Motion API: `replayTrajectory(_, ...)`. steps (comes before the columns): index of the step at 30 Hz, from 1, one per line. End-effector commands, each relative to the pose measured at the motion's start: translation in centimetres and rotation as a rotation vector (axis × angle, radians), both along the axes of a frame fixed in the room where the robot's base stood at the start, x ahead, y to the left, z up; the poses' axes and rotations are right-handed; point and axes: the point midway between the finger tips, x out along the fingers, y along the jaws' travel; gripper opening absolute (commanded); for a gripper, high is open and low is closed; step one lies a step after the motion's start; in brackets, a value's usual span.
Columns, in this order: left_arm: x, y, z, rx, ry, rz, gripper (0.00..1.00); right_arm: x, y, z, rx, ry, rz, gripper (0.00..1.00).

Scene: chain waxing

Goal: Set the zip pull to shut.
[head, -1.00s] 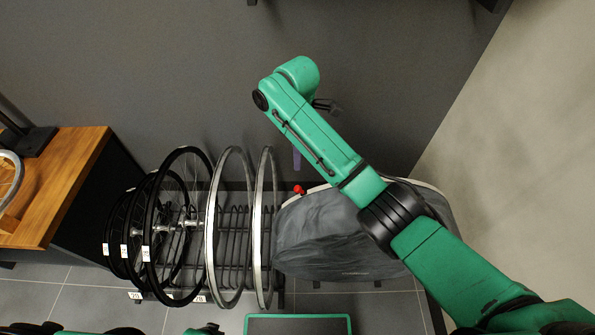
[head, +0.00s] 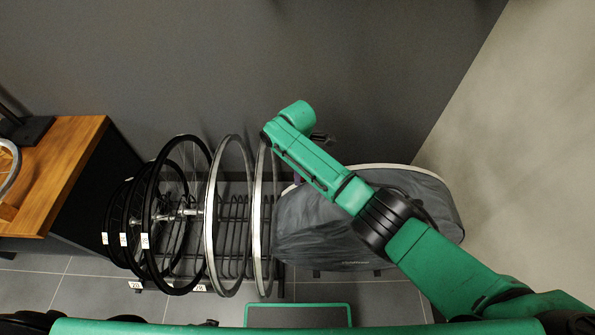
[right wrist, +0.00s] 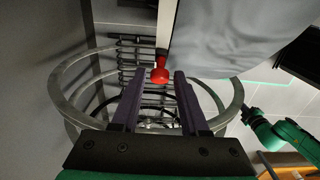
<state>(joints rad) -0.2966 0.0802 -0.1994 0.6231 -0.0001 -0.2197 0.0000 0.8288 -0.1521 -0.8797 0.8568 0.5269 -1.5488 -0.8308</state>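The zip pull is the small red knob (right wrist: 159,73) in the right wrist view. It is at the pale edge strip (right wrist: 166,28) of the grey bag (right wrist: 225,35). My right gripper (right wrist: 157,76) is open, and the knob appears between its two dark purple fingertips. I cannot tell whether they touch it. In the head view the bag (head: 325,235) stands right of the wheels, with a pale rim along its top.
A rack with several bicycle wheels (head: 212,215) stands close beside the bag on its left. A wooden bench (head: 65,165) is at the far left. A dark wall (head: 370,70) rises behind the bag.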

Motion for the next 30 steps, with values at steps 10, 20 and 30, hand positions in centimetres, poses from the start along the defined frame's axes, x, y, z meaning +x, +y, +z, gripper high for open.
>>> replayTrajectory(10,-0.41,0.03,-0.04,0.001,0.007,-0.001,0.0,-0.02,0.02,0.02,0.0,0.001,0.0,0.0)
replayTrajectory(20,-0.45,0.02,-0.04,0.001,0.008,-0.001,0.0,-0.02,0.03,0.03,0.001,0.001,0.0,0.0)
replayTrajectory(30,-0.46,0.02,-0.05,0.001,0.008,-0.001,0.0,-0.03,0.04,0.03,0.001,0.001,0.0,0.0)
